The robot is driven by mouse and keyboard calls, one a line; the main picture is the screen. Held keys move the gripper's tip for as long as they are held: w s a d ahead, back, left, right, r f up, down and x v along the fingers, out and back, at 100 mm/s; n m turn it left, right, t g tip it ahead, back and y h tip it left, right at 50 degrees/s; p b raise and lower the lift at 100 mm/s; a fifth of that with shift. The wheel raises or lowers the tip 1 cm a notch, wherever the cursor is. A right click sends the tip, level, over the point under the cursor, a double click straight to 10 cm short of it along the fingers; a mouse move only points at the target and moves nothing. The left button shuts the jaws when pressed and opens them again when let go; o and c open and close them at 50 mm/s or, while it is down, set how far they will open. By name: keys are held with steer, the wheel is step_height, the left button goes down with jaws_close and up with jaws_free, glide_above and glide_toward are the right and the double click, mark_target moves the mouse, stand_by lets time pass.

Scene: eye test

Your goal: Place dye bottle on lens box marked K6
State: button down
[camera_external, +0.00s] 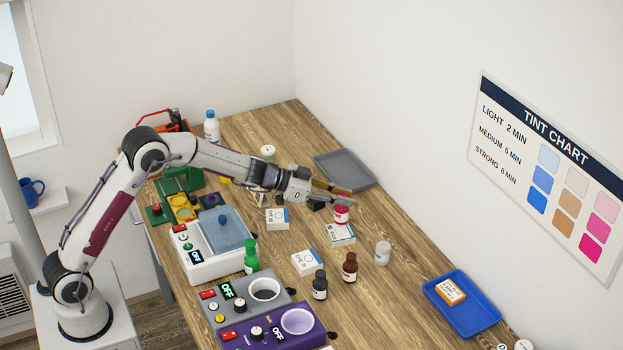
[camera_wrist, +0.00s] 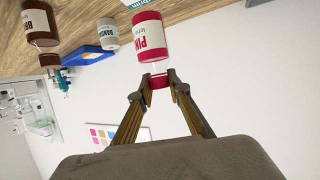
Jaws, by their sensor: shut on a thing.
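A pink dye bottle (camera_external: 341,214) with a "PIN..." label shows large in the wrist view (camera_wrist: 150,38). Two more white lens boxes lie on the table, one further left (camera_external: 277,224) and one nearer the front (camera_external: 306,264). The marks on the boxes are too small to read.
Brown (camera_external: 350,268), dark grey (camera_external: 320,286), green (camera_external: 251,257) and whitish (camera_external: 382,254) bottles stand nearby. A blue tray (camera_external: 475,321) holds an orange-and-white item at right. A grey tray (camera_external: 350,174) lies behind. Table devices fill the left. Bare wood lies right of the boxes.

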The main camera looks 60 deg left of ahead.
steer(key=shift+f, duration=1.65)
steer(key=shift+f, duration=0.15)
steer(key=c, duration=1.9)
jaws_free()
steer(key=v, duration=1.2)
steer(key=shift+r, duration=0.2)
steer(key=shift+r, duration=0.15)
